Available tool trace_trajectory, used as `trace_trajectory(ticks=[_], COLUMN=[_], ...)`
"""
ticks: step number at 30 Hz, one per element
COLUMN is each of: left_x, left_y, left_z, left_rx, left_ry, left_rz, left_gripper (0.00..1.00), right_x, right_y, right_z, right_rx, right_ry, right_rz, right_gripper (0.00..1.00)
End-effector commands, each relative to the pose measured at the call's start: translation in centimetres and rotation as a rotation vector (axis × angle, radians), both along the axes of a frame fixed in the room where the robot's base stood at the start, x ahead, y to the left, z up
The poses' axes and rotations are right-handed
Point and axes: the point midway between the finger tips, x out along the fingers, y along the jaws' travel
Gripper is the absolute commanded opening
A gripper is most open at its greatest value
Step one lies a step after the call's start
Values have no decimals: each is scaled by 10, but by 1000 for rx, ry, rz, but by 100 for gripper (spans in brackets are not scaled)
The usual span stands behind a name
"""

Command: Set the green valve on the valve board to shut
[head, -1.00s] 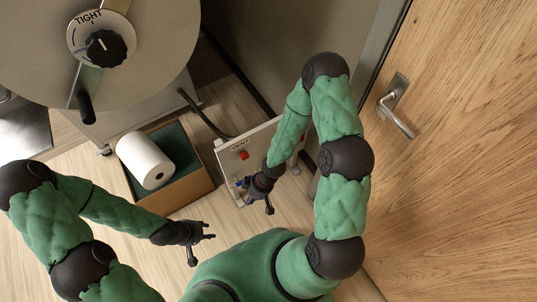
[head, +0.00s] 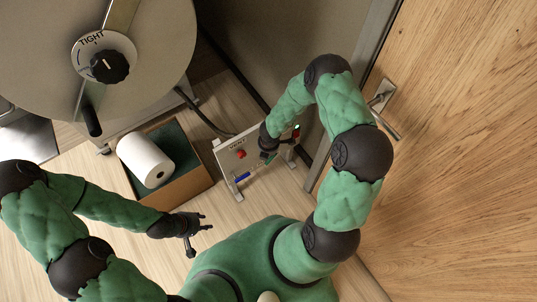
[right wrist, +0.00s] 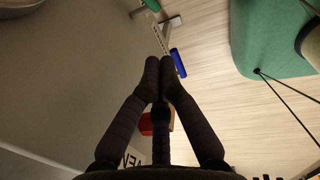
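The valve board (head: 228,160) stands on the floor, with a red knob (head: 240,154) and a blue handle (head: 242,177). A small green piece (head: 271,157), probably the green valve's handle, shows beside my right gripper (head: 266,156), which partly covers the board. In the right wrist view a green part (right wrist: 152,5) is at the top edge, beyond the fingertips, and the blue handle (right wrist: 178,62) is just right of them. My right gripper (right wrist: 159,62) has its fingertips together with nothing seen between. The valve's setting cannot be read. My left gripper (head: 206,221) is open and empty.
A box (head: 190,188) with a white roll (head: 144,160) stands left of the board. A large round door with a black knob (head: 109,66) is at upper left. A wooden door with a metal handle (head: 383,104) is at right. Bare floor lies before the board.

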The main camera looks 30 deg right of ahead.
Motion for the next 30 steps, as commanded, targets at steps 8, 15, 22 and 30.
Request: trace_trajectory(ticks=[8, 15, 22, 30], left_x=[0, 0, 0, 0], left_y=[0, 0, 0, 0], left_z=[-24, -42, -49, -51], left_rx=[0, 0, 0, 0], left_ry=[0, 0, 0, 0], left_rz=[0, 0, 0, 0], left_gripper=[40, 40, 40, 40], right_x=[5, 11, 19, 22], right_y=[0, 0, -22, -29], right_z=[-54, -96, -112, -116], right_rx=[3, 4, 4, 3], right_ry=[4, 4, 2, 2], right_rz=[-2, -4, -4, -3], right_gripper=[0, 0, 0, 0])
